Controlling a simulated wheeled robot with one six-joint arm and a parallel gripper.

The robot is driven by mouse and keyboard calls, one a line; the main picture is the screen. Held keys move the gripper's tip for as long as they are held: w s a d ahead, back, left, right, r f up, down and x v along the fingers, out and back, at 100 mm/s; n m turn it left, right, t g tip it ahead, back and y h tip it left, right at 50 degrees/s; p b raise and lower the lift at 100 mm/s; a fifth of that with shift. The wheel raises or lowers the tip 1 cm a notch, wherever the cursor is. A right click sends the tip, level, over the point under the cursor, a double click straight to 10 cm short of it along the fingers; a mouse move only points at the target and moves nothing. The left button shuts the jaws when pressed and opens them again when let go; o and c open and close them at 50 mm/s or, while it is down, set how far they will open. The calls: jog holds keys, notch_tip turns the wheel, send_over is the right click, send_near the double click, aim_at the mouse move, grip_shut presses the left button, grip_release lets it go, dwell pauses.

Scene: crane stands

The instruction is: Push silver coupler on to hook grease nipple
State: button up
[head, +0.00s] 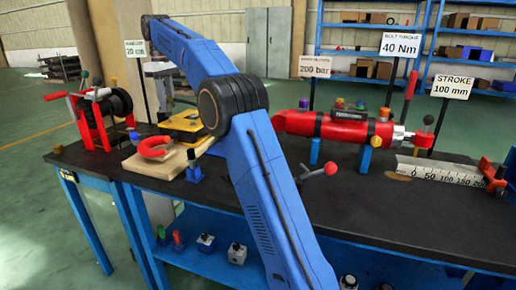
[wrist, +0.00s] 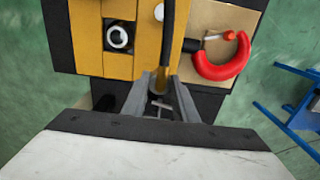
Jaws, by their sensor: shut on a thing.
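In the wrist view my gripper (wrist: 160,92) is shut on the end of a black hose (wrist: 169,35). A short brass-toned fitting (wrist: 160,80) shows between the fingers; which part is the silver coupler I cannot tell. The red hook (wrist: 222,66) lies to the right, with a thin metal stem (wrist: 213,38) and orange tip near its opening. Whether this is the grease nipple is unclear. The hook also shows on a wooden board in the head view (head: 155,148). There, my blue arm reaches over the bench and the fingertips are not clear.
A yellow block (wrist: 120,10) with a white ring in a dark square lies ahead of the gripper. In the head view, a red hose reel (head: 92,112) stands left, a red cylinder (head: 345,130) right, and a blue peg (head: 194,172) near the board.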

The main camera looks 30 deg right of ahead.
jog(key=shift+f, duration=0.9)
dwell(0.3)
jog(key=o, duration=1.2)
jog(key=shift+r, duration=2.45)
